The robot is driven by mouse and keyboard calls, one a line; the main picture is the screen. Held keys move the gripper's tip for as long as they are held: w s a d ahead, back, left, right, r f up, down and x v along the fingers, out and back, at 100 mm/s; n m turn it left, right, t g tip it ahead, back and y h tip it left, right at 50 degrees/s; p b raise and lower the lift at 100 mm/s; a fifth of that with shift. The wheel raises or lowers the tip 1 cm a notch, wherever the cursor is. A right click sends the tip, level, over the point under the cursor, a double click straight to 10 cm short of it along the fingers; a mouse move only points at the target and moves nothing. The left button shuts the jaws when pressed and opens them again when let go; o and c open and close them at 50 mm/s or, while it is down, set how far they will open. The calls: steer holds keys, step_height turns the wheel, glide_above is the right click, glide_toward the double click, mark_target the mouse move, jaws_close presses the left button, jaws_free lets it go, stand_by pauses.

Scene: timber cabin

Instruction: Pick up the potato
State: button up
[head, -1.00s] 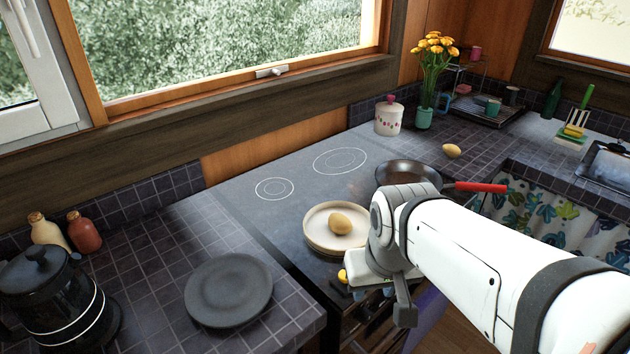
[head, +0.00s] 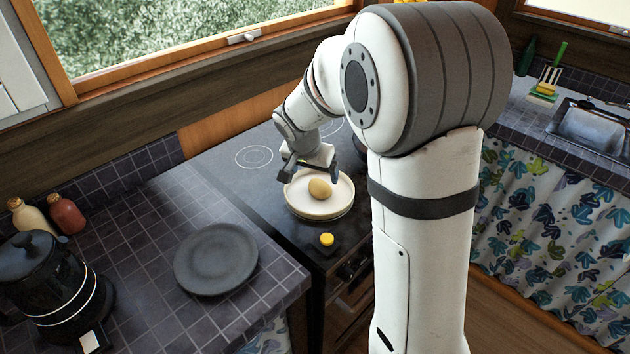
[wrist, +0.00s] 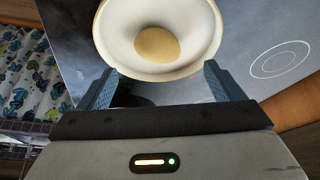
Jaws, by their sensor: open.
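A yellow-brown potato (head: 319,189) lies on a stack of cream plates (head: 335,207) on the dark stove top. In the wrist view the potato (wrist: 157,45) lies in the plate (wrist: 190,20), beyond the fingertips and roughly midway between them. My gripper (head: 308,168) is open and empty, at the far edge of the plates in the head view, with its fingers apart. In the wrist view both blue-grey fingers of my gripper (wrist: 160,78) show, with nothing between them. I cannot tell its exact height above the plate.
An empty dark plate (head: 216,258) lies on the tiled counter at left, near a black kettle-like pot (head: 45,280) and two bottles (head: 65,214). A yellow knob-like thing (head: 327,239) is just in front of the plates. A sink (head: 590,128) is at far right. My arm hides the stove's right side.

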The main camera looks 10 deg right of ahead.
mark_target(319, 187)
steer(key=x, duration=0.4)
steer(key=p+x, duration=0.1)
steer(key=x, duration=0.3)
steer(key=shift+s+d+f, duration=0.1)
steer(key=shift+s, duration=0.15)
steer(key=shift+s, duration=0.1)
steer(key=c, duration=1.1)
